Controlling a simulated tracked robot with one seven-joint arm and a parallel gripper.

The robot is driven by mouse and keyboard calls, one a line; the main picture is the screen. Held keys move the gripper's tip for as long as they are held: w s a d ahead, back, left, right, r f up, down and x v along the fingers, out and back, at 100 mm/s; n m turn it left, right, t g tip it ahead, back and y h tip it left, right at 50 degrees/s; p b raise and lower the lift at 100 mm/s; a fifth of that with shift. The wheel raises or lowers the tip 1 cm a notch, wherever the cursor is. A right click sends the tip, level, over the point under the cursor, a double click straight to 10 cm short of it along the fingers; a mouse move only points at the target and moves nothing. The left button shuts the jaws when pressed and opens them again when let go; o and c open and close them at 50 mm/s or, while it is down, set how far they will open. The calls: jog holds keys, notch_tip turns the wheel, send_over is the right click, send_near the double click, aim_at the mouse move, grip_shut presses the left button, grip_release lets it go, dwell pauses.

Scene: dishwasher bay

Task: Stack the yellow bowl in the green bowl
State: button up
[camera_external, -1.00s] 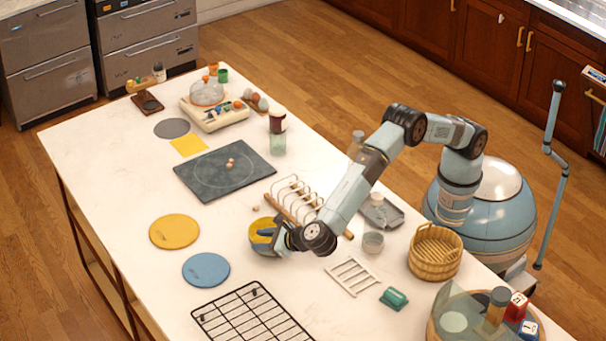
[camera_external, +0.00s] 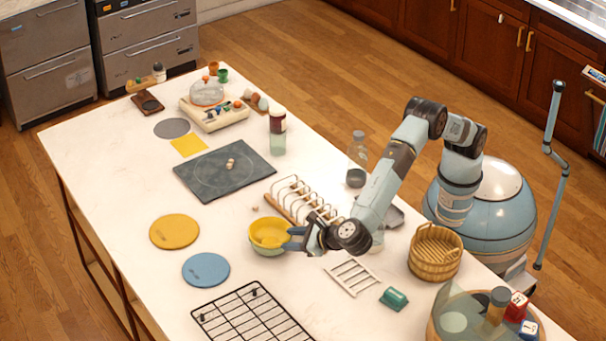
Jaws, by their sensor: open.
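The yellow bowl (camera_external: 268,231) sits upright inside the green bowl (camera_external: 266,252) on the white counter. Only a pale green band of the lower bowl shows beneath the yellow one. My gripper (camera_external: 291,240) is open, at the right side of the bowls.
A wire toast rack (camera_external: 296,200) stands just behind my gripper. A white slatted rack (camera_external: 352,275) lies to the front right. A yellow disc (camera_external: 174,231), a blue disc (camera_external: 206,270) and a black wire rack (camera_external: 250,318) lie left and in front.

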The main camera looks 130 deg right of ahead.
jog(key=s+d+r+m+g+y, duration=0.15)
jog(key=s+d+r+m, duration=0.35)
jog(key=s, duration=0.5)
jog(key=s+d+r+m+y, duration=0.2)
jog(key=s+r+m, duration=0.2)
jog(key=s+r, duration=0.45)
jog(key=s+d+r+m+g+y, duration=0.15)
jog(key=s+d+r+m, duration=0.25)
jog(key=s, duration=0.7)
jog(key=s+f+m+t+y, duration=0.1)
jog(key=s+m, duration=0.6)
jog(key=s, duration=0.9)
jog(key=s+f+m+t+y, duration=0.2)
jog(key=s+f+m+y, duration=0.2)
jog(key=s, duration=1.2)
jog(key=m+y, duration=0.1)
jog(key=m, duration=0.2)
jog(key=shift+s+a+f+m+y, duration=0.2)
jog(key=shift+s+a+m+y, duration=0.05)
jog(key=shift+s+m+y, duration=0.1)
